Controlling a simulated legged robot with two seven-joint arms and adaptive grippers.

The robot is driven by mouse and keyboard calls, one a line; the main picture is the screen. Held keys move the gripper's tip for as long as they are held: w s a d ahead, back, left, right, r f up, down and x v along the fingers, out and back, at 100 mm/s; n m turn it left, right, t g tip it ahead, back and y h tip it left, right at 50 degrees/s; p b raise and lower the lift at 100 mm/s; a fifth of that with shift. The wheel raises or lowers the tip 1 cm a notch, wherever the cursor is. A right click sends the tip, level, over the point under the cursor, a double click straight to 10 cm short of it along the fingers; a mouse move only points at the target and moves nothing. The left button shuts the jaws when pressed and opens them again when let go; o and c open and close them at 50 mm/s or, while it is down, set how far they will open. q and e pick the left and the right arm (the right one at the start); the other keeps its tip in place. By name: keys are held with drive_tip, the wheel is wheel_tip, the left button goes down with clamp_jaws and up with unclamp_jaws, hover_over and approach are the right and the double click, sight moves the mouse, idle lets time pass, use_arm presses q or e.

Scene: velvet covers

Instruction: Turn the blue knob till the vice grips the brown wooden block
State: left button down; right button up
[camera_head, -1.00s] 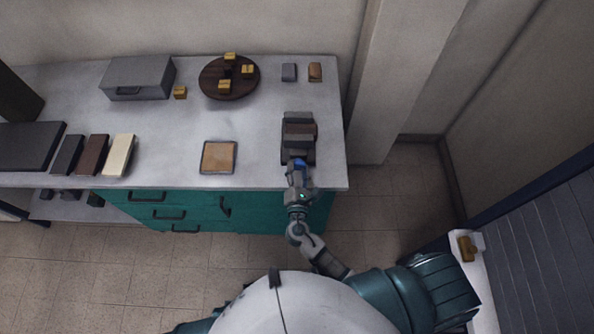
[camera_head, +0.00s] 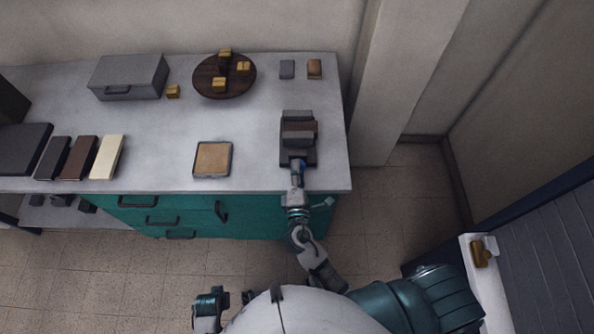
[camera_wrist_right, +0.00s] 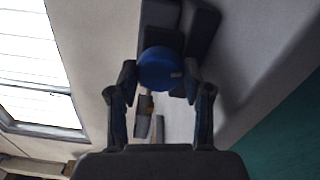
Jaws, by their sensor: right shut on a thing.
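The grey vice (camera_head: 297,138) stands at the right end of the counter. The brown wooden block (camera_head: 316,127) sits between its jaws; whether both jaws touch it I cannot tell. My right gripper (camera_head: 298,168) is at the vice's near side, shut on the blue knob (camera_wrist_right: 160,68). In the right wrist view the round knob sits between the two fingertips of the right gripper (camera_wrist_right: 160,92). In the head view the fingers mostly hide the knob.
A tan square tray (camera_head: 212,175) lies left of the vice. A round dark board (camera_head: 208,87) with yellow blocks, a grey case (camera_head: 128,75) and two small blocks are farther back. The counter (camera_head: 255,130) between tray and vice is clear. A wall stands right of the counter.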

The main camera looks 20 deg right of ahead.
use_arm(q)
drive_tip(key=shift+r, duration=0.3)
use_arm(e)
drive_tip(key=shift+f, duration=0.25)
drive_tip(key=o, duration=1.2)
drive_tip(key=shift+c, duration=0.2)
drive_tip(key=v, duration=1.2)
drive_tip(key=shift+r, duration=0.15)
